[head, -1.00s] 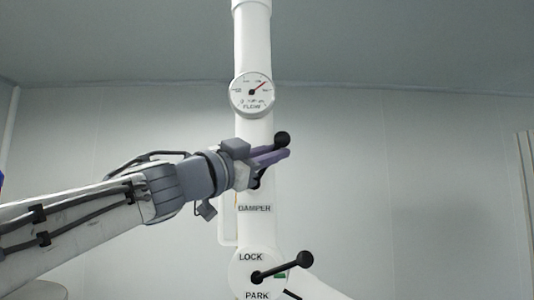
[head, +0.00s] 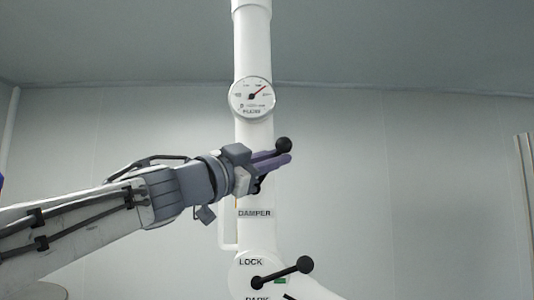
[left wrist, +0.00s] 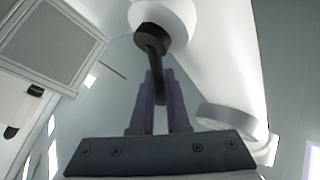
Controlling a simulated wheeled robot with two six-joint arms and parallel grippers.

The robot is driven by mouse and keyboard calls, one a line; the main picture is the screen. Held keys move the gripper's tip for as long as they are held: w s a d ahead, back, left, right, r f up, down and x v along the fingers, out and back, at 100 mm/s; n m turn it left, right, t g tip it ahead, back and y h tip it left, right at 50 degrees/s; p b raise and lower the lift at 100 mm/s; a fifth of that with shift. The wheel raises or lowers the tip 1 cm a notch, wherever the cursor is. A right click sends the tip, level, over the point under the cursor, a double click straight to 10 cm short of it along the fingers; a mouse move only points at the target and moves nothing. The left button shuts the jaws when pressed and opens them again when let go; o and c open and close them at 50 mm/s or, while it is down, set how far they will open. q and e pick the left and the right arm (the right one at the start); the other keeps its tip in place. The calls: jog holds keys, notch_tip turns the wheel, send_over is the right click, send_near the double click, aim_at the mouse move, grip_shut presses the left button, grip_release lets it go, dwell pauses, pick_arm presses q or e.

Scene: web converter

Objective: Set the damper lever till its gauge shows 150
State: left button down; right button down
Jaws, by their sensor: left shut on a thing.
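The damper lever ends in a black ball knob (head: 283,145), which shows just beyond my left gripper's fingertips. My left gripper (head: 274,162) has purple fingers shut on the lever. In the left wrist view the fingers (left wrist: 160,103) close on the black lever shaft (left wrist: 153,58), which comes out of a white round hub. The gauge (head: 251,97), marked FLOW, is on the white pipe above. The DAMPER label (head: 254,213) is below the gripper. My right gripper is not in view.
A second black lever (head: 282,273) with a ball knob, at LOCK and PARK labels, is lower on the same white pipe (head: 252,45). A thin white handle-like bar stands left of the pipe.

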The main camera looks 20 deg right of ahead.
pick_arm(q)
jog(key=shift+d+m+y+p, duration=0.15)
jog(key=shift+m+y+p, duration=0.15)
jog(key=shift+p, duration=0.35)
jog(key=shift+f, duration=0.2)
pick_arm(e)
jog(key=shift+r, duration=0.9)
pick_arm(q)
jog(key=c, duration=1.2)
grip_release()
jog(key=shift+s, duration=0.1)
